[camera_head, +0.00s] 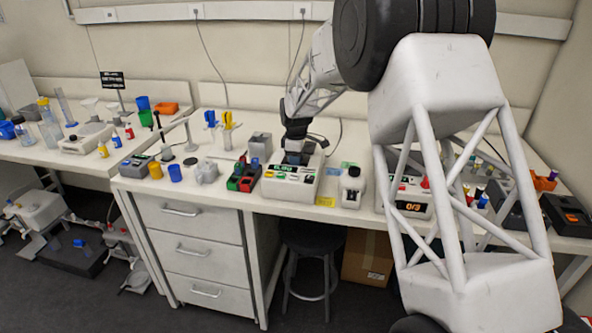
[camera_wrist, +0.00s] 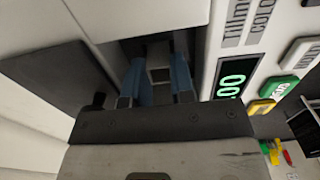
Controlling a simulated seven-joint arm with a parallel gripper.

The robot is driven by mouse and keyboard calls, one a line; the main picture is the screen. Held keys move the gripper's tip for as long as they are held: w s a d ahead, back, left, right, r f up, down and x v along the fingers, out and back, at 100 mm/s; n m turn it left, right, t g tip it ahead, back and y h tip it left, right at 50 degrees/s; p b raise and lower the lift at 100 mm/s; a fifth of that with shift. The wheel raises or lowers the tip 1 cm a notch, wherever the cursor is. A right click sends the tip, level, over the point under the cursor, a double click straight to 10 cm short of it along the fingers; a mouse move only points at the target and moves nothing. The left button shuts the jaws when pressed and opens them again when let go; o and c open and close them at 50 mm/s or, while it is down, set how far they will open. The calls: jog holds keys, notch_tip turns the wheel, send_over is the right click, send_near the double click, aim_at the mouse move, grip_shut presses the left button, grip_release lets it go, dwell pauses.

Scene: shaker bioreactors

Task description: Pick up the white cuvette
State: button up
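My gripper (camera_wrist: 158,80) points down into the dark recess of a white instrument with a lit green display (camera_wrist: 230,82). Its two bluish fingers stand apart, one on each side of a small pale square piece (camera_wrist: 159,74) that looks like the top of the white cuvette. I cannot tell whether the fingers touch it. In the head view my gripper (camera_head: 295,157) is over the back of the same white instrument (camera_head: 291,181), and the cuvette is hidden there.
A red and green block holder (camera_head: 244,177) stands left of the instrument. A grey box (camera_head: 260,146) is behind it, and a white bottle with a black cap (camera_head: 353,187) is to the right. A dark stool (camera_head: 310,240) stands below the bench edge.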

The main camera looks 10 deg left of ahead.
jog(key=shift+c, duration=0.6)
jog(key=shift+r, duration=0.15)
notch_tip(320, 180, up, 10)
dwell(0.3)
dwell(0.5)
send_near(245, 177)
jog(key=shift+w+d+r, duration=0.35)
jog(key=shift+w+r, duration=0.2)
jog(key=shift+w, duration=0.05)
jog(key=shift+w+d+r, duration=0.35)
jog(key=shift+w+r, duration=0.2)
jog(key=shift+f, duration=0.2)
jog(key=shift+f, duration=2.15)
